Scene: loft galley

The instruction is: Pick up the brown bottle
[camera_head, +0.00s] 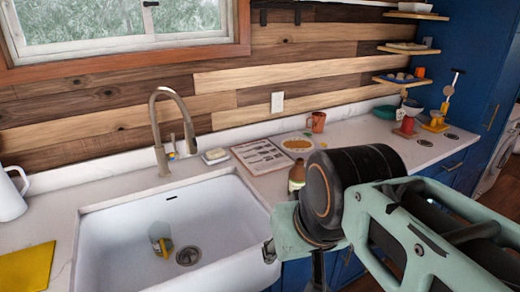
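The brown bottle (296,186) stands on the white counter just right of the sink, near the printed sheet. My gripper (290,256) hangs at the sink's right front edge, in front of and below the bottle in the picture. It appears apart from the bottle. The fingers are partly hidden by my own arm, so I cannot tell whether they are open or shut.
The white sink (105,245) holds a small yellow-and-grey item (161,238). A curved faucet (158,135) rises behind it. A printed sheet (261,156), plate of orange food (297,144) and orange mug (317,121) stand behind the bottle. Bowls (410,108) stand farther right.

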